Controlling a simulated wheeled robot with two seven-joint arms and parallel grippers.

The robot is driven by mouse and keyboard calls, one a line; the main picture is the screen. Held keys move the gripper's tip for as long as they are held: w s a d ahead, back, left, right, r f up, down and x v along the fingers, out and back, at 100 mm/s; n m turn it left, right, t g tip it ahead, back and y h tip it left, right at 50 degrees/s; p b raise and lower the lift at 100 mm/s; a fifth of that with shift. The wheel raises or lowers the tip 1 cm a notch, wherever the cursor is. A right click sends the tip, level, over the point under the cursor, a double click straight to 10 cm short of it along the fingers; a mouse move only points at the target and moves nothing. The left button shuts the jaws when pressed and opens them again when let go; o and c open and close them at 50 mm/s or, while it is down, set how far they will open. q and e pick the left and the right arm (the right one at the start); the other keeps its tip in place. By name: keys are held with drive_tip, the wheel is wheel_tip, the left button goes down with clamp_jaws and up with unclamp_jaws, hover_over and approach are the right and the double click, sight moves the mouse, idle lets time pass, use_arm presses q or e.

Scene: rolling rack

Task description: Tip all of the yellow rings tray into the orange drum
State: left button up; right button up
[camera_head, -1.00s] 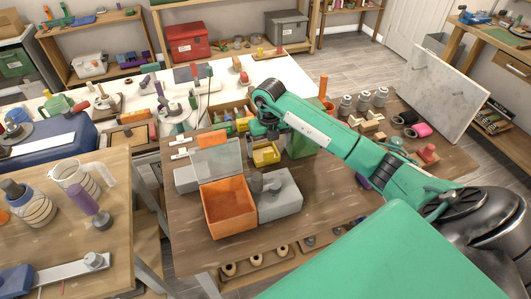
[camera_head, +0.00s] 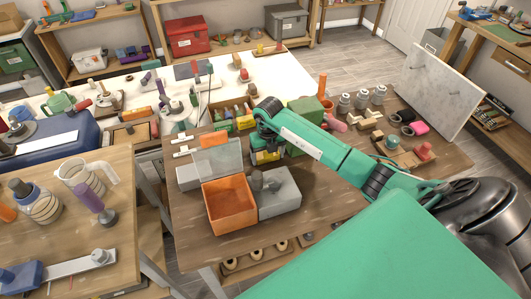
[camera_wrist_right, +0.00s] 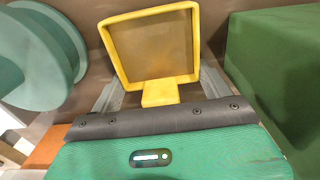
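The yellow tray (camera_wrist_right: 150,48) is in the right wrist view, a square rim with a short handle (camera_wrist_right: 160,92) toward me. Its inside looks brown and I make out no rings in it. My right gripper (camera_wrist_right: 160,95) is open, one grey finger on each side of the handle, with gaps between. In the head view, my right gripper (camera_head: 266,143) hangs over the tray (camera_head: 266,156) and hides much of it. An orange open-topped square container (camera_head: 229,207), which looks like the drum, stands nearer, left of the gripper. My left gripper is not in view.
A clear lid (camera_head: 220,158) stands raised behind the orange container. A grey block (camera_head: 280,196) adjoins its right side. A green box (camera_head: 307,110) is close to my gripper's right. Grey weights (camera_head: 362,99) stand farther right. The wooden tabletop in front (camera_head: 320,205) is mostly clear.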

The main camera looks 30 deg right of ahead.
drive_tip(key=c, duration=0.3)
drive_tip(key=shift+c, duration=0.2)
wheel_tip(320, 180, up, 20)
drive_tip(key=b, duration=0.4)
drive_tip(key=o, duration=0.4)
drive_tip(key=shift+c, duration=1.2)
